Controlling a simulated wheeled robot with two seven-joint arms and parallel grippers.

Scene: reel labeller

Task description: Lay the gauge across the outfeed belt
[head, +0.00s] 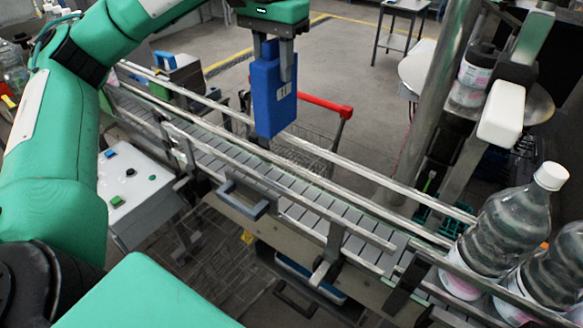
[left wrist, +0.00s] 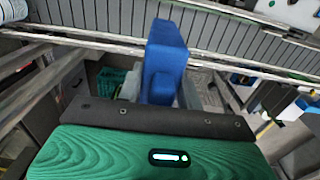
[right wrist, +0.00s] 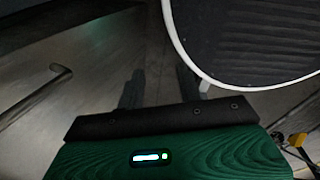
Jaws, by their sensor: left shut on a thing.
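The gauge is a blue block (head: 266,98) with a small white mark, hanging upright above the outfeed belt (head: 310,218). My left gripper (head: 276,62) is shut on its upper part from above. In the left wrist view the gauge (left wrist: 165,48) stands out between the fingers (left wrist: 160,90), with the grey slatted belt beyond it. In the head view the gauge covers part of the far rail; a gap to the belt seems to remain. My right gripper (right wrist: 160,90) shows only in the right wrist view, its dark fingers apart with nothing seen between them.
Metal guide rails (head: 345,175) run along both belt sides. Clear bottles (head: 505,230) stand at the belt's right end, near a steel post (head: 440,90). A white control box (head: 130,180) stands at left. A red-handled cart (head: 325,105) is behind the belt. The belt's middle is clear.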

